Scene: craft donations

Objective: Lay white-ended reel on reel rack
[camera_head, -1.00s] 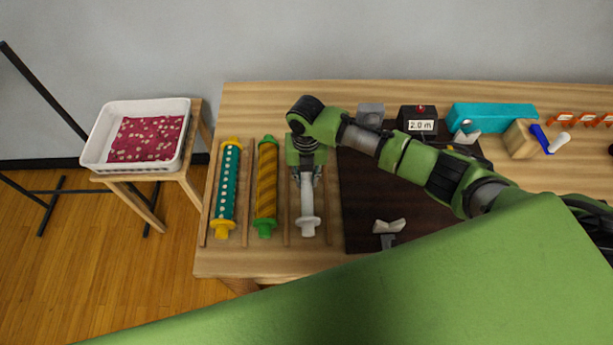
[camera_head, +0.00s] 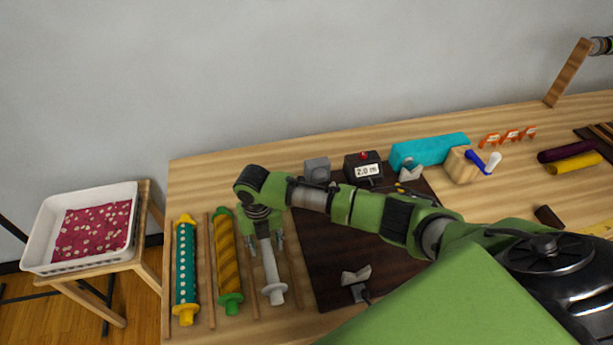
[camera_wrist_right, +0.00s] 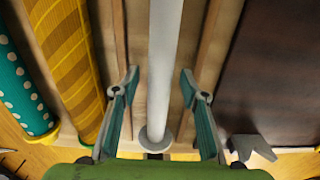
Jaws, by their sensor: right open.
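The white-ended reel (camera_head: 271,270) lies lengthwise on the reel rack (camera_head: 207,270), between two wooden rails at the right of the rack. In the right wrist view its white rod (camera_wrist_right: 164,65) runs between my open fingers, with a gap on both sides. My right gripper (camera_head: 264,240) is open over the reel's far part and hides that end. It also shows in the right wrist view (camera_wrist_right: 158,88). A teal dotted reel (camera_head: 186,265) and a yellow striped reel (camera_head: 227,255) lie in the slots to the left. My left gripper is not in view.
Right of the rack lies a dark board (camera_head: 325,255) with a grey Y-shaped support (camera_head: 356,276). Behind are a grey block (camera_head: 317,169), a meter reading 2.0 m (camera_head: 366,170) and a teal box (camera_head: 428,149). A white tray (camera_head: 45,225) stands on a stool at left.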

